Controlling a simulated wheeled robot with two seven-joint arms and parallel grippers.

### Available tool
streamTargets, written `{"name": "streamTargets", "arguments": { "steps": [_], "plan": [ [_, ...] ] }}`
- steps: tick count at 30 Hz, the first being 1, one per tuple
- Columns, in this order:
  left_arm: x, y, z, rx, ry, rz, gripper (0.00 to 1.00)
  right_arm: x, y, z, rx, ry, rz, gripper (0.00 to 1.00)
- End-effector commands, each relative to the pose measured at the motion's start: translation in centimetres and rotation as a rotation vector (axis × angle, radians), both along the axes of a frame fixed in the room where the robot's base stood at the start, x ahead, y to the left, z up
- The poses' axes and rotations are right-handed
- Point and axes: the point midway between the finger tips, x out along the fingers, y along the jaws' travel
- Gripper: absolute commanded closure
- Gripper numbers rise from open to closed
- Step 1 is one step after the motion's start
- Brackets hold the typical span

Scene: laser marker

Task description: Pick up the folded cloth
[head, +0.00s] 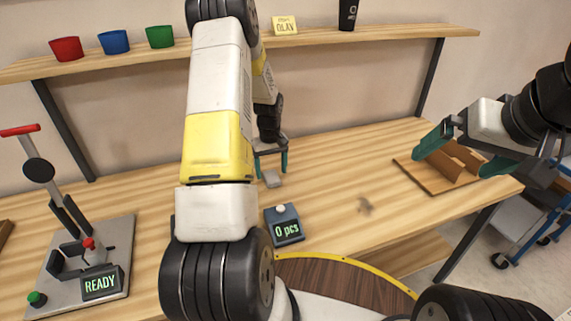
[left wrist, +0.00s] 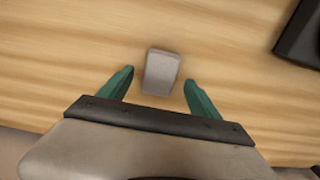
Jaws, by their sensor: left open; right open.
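The folded cloth is a small grey block-like pad (head: 272,178) lying on the wooden table, near its middle in the head view. In the left wrist view the cloth (left wrist: 161,72) lies just beyond and between the fingertips. My left gripper (head: 270,160) is open and empty, its green fingers pointing down close to the cloth; it also shows in the left wrist view (left wrist: 158,80). The fingers do not appear to touch the cloth. My right gripper (head: 455,150) is open at the right, over a wooden tray (head: 430,181).
A counter reading "0 pcs" (head: 284,226) stands near the cloth. A marking device (head: 75,275) with a "READY" display is at the left. Red (head: 66,49), blue (head: 114,42) and green (head: 160,37) cups stand on the shelf (head: 330,37). The table between cloth and tray is mostly clear.

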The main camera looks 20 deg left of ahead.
Motion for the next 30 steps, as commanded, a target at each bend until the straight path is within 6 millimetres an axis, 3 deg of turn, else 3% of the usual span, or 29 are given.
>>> {"name": "streamTargets", "arguments": {
  "steps": [4, 11, 21, 30],
  "plan": [
    [0.0, 0.0, -2.1, -0.001, 0.002, -0.002, 0.27, 0.0, 0.0, 0.0, 0.000, 0.000, 0.000, 0.00],
    [0.0, 0.0, -2.3, 0.000, -0.001, -0.001, 0.27, 0.0, 0.0, 0.0, 0.000, 0.000, 0.000, 0.00],
    [0.0, 0.0, -2.3, 0.000, 0.000, -0.001, 0.92, 0.0, 0.0, 0.0, 0.000, 0.000, 0.000, 0.00],
    [0.0, 0.0, -2.1, 0.000, -0.001, -0.001, 0.93, 0.0, 0.0, 0.0, 0.000, 0.000, 0.000, 0.00]
  ]
}}
